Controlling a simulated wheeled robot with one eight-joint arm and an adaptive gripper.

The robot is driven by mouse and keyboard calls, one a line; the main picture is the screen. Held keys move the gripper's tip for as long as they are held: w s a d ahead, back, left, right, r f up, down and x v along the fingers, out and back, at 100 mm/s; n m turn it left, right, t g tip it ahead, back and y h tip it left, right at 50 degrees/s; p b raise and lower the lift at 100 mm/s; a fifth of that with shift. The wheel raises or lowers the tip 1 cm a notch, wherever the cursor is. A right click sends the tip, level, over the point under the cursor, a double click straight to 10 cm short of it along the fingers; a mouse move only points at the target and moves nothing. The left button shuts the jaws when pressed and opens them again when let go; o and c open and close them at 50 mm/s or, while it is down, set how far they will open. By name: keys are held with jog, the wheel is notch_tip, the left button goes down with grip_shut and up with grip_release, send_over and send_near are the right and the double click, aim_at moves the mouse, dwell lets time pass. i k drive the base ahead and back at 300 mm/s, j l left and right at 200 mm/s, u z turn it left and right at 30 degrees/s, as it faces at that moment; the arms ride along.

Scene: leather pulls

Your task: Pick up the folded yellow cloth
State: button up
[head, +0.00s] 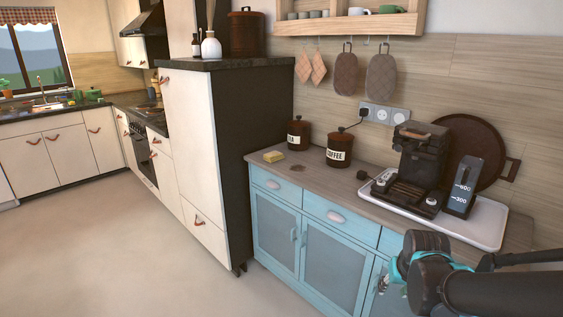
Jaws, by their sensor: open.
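The folded yellow cloth (274,156) lies flat near the left end of the wooden top of the blue cabinet. It is small in the head view, and nothing covers it. My gripper (391,277) is at the lower right, in front of the cabinet's doors and below the level of its top. It is open, partly hidden behind my arm, and I see nothing held in it. It is well to the right of the cloth and apart from it.
Two dark canisters (339,150) stand behind and right of the cloth. A coffee machine (413,165) and a water tank (461,187) stand on a white tray (487,230). A tall cream cabinet (196,130) rises left of the blue cabinet (326,255). The floor (110,250) is clear.

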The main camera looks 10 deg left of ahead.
aim_at(273, 156)
jog(key=i+j, duration=0.25)
jog(key=j, duration=0.2)
jog(key=i+j, duration=0.2)
jog(key=j, duration=0.2)
jog(key=i+j, duration=0.25)
jog(key=j, duration=0.2)
